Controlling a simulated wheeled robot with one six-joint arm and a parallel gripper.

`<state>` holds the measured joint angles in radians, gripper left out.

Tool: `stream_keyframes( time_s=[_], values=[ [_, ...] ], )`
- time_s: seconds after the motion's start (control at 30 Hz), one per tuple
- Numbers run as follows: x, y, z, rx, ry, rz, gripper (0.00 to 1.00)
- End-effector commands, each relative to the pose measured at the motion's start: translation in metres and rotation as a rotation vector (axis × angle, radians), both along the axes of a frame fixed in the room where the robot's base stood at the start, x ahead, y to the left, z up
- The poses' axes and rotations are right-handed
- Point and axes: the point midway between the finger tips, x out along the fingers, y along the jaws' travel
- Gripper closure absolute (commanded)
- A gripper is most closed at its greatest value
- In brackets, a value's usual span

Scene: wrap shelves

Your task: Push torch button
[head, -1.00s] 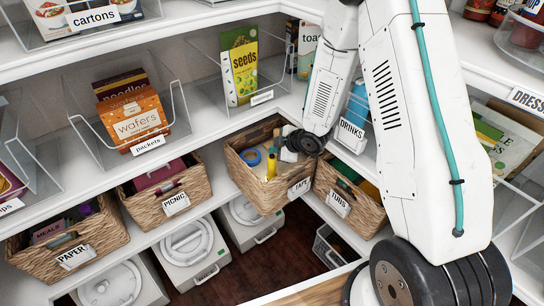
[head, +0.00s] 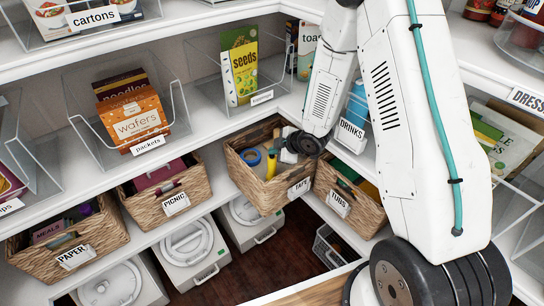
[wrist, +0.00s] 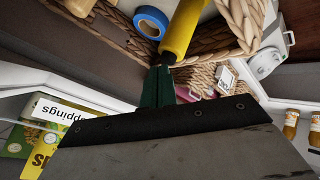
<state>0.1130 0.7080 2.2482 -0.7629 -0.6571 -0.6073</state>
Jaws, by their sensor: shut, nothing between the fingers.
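The yellow torch (head: 271,164) stands in the wicker basket labelled TAPE (head: 262,195), against its front side. In the wrist view the torch (wrist: 183,30) is a yellow cylinder with a darker end close to my fingertips. My gripper (wrist: 158,78) is shut and empty, its dark green fingers together, pointing at that end. I cannot tell whether they touch it. The button itself is not clearly visible. In the head view my wrist hangs over the basket's right side, and the fingertips are hard to make out.
The PICNIC basket (head: 166,205) is to the left and the TUBS basket (head: 351,211) is close on the right. The shelf edge (head: 240,119) runs just above the baskets.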

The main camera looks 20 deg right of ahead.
Motion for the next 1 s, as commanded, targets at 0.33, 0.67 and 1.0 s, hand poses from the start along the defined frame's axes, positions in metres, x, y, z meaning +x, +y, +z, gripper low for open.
stream_keyframes(
  time_s=[0.33, 0.67, 1.0],
  values=[
    [0.000, 0.000, 0.005, 0.001, 0.000, -0.001, 1.00],
    [0.001, 0.000, 0.031, -0.001, -0.003, 0.002, 1.00],
    [0.000, 0.000, 0.062, 0.000, -0.002, 0.001, 1.00]
  ],
)
